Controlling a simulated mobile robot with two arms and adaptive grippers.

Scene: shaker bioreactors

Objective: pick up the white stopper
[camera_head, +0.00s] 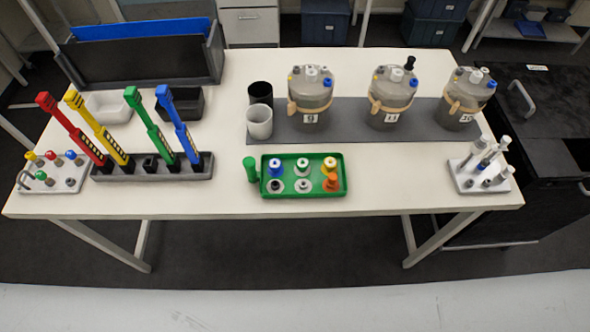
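A green tray (305,195) lies near the front middle of the white table. Several small stoppers stand upright in it in two rows. A white stopper (303,163) is in the middle of the back row, between a blue stopper (275,164) and a yellowish one (329,164). A pale grey-white piece (303,185) stands in front of it, with a dark one (274,186) to its left and an orange one (331,182) to its right. Neither of my grippers is in view.
Three lidded bioreactors (312,95) stand on a grey mat (345,127) behind the tray. Black (260,93) and white (259,123) cups stand left of them. Upright coloured tools (178,125) occupy the left. A small rack (480,178) holds tubes at right. Bare table (400,175) lies between.

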